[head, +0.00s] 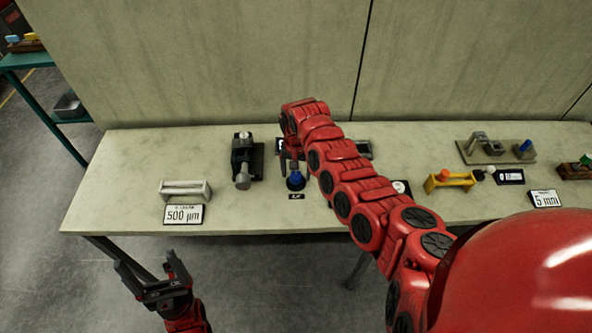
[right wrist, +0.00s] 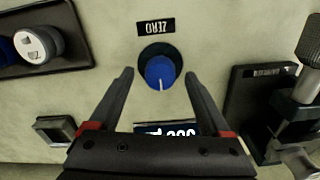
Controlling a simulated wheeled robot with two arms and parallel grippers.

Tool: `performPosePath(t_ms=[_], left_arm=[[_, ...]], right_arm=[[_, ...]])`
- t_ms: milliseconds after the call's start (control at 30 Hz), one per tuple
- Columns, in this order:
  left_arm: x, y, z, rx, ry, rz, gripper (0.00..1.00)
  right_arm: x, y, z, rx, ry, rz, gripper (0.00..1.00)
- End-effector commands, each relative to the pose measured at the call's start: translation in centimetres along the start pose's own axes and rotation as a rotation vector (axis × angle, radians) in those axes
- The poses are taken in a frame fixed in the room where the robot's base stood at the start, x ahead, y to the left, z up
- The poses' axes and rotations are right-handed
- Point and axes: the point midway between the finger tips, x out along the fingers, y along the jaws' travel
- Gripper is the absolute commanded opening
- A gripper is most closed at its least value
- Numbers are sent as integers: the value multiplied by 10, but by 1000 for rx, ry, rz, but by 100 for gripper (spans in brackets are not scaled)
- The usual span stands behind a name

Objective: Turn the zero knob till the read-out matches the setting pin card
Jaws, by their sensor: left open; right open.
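The blue zero knob (head: 295,181) stands on the bench with a black label (head: 296,197) in front of it. In the right wrist view the knob (right wrist: 159,70) has a pale pointer line, and its ZERO label looks upside down. My right gripper (right wrist: 158,75) is open, with one finger on each side of the knob; I cannot tell whether they touch it. The read-out (right wrist: 180,128) is upside down and partly hidden by my gripper, so its value is unclear. One card (head: 184,214) reads 500 µm. My left gripper (head: 145,262) is open and empty before the bench.
A black-and-grey device (head: 242,165) stands left of the knob, and a grey bracket (head: 186,189) stands behind the 500 µm card. Another card (head: 545,198) reads 5 mm. A yellow holder (head: 450,181) is at right. A wall panel stands behind the bench (head: 120,180), whose left end is clear.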

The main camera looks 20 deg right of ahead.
Motion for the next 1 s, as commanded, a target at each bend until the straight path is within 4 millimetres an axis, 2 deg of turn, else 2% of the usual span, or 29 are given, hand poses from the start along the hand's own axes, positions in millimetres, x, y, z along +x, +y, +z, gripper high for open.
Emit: performPosePath(t_ms=[300, 733, 867, 1000], left_arm=[[0, 0, 0, 0, 0, 0, 86], [0, 0, 0, 0, 0, 0, 86], [1, 0, 0, 0, 0, 0, 86], [2, 0, 0, 0, 0, 0, 86]], right_arm=[[2, 0, 0, 0, 1, -1, 80], [1, 0, 0, 0, 2, -1, 2], [1, 0, -1, -12, 2, -1, 0], [0, 0, -1, -140, 2, -1, 0]])
